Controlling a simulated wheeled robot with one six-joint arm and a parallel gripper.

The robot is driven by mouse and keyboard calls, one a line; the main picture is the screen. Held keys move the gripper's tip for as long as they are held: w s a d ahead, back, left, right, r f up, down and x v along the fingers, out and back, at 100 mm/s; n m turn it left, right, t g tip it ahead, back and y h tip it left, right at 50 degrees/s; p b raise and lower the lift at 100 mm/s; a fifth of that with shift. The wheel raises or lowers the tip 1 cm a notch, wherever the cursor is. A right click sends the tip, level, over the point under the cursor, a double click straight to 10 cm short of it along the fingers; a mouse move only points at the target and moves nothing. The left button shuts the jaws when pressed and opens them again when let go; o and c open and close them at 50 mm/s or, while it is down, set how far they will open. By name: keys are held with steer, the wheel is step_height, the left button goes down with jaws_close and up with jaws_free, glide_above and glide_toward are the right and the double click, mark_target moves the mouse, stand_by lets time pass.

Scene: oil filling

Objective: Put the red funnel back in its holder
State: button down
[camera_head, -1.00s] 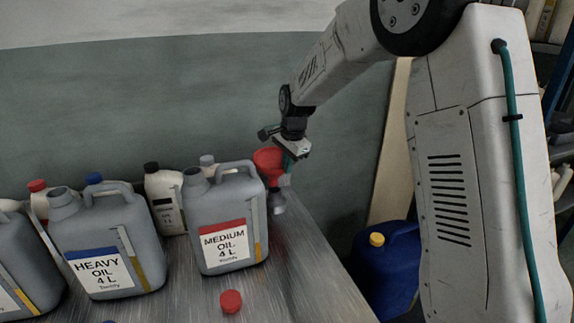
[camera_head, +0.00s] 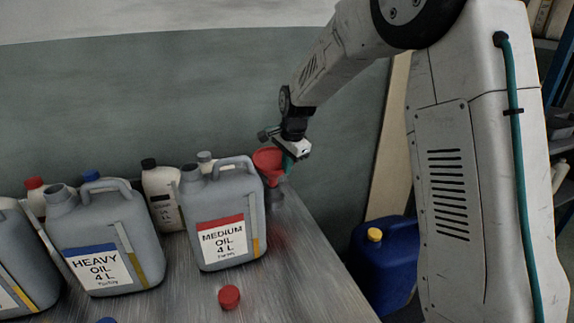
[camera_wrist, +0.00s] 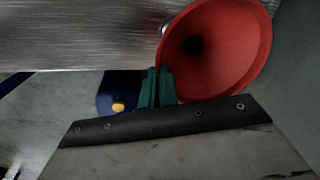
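The red funnel (camera_head: 268,160) is behind the right edge of the medium oil jug, at the far right of the bench. It is upright or nearly so, directly above a small grey holder (camera_head: 274,197). Whether its spout is inside the holder is hard to tell. My gripper (camera_head: 289,164) is at the funnel's right side, pointing down. In the wrist view, its green fingers (camera_wrist: 157,86) are close together at the edge of the funnel (camera_wrist: 215,48), apparently pinching it. The funnel hides most of the holder there.
The medium oil jug (camera_head: 223,215) stands close left of the funnel, with the heavy oil jug (camera_head: 100,240) further left. Smaller bottles (camera_head: 162,195) stand behind. A red cap (camera_head: 229,297) lies in front. A blue canister (camera_head: 385,265) stands beyond the bench's right edge.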

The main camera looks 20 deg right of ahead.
steer(key=shift+f, duration=1.65)
steer(key=c, duration=1.6)
jaws_free()
